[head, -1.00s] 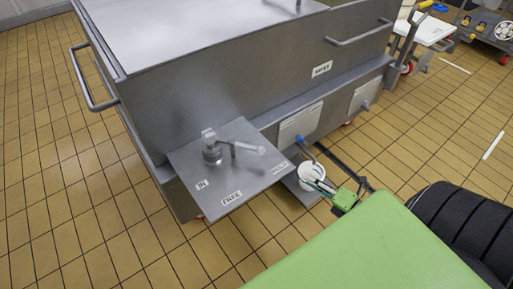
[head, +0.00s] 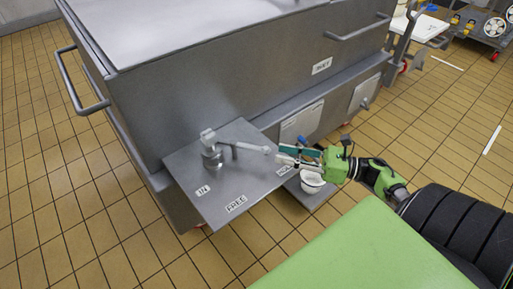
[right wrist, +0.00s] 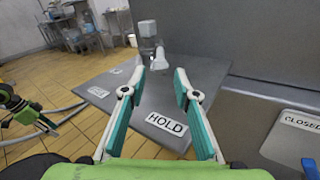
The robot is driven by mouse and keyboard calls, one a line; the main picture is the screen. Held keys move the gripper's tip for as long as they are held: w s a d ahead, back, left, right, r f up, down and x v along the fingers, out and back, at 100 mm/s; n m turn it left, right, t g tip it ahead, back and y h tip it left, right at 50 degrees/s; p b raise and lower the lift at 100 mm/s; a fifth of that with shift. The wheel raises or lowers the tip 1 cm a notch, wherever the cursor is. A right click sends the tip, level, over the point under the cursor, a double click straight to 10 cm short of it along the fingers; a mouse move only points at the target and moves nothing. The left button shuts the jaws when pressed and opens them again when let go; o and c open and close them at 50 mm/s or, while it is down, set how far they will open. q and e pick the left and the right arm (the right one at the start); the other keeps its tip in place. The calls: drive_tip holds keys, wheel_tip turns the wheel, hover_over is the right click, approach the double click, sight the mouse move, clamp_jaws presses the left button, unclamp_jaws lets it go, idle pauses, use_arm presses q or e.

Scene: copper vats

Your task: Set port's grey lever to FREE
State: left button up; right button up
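The port's grey lever (head: 240,146) sits on a flat grey plate (head: 187,168) at the corner of a metal vat. Its arm points right, toward the HOLD label (head: 283,169); the FREE label (head: 236,203) lies at the plate's front edge. My left gripper is not in the head view; a green and black arm part shows left in the wrist view.
An IN label (head: 202,191) is on the plate's left side. A white cup-like container (head: 312,182) stands below my right gripper. The vat (head: 200,85) rises behind the plate. A CLOSED label (right wrist: 301,122) shows at right in the wrist view. Tiled floor lies open at left.

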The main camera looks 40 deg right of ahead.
sight(266, 150)
drive_tip(key=x, duration=0.9)
drive_tip(key=shift+d, duration=0.1)
drive_tip(key=shift+w, duration=0.1)
clamp_jaws()
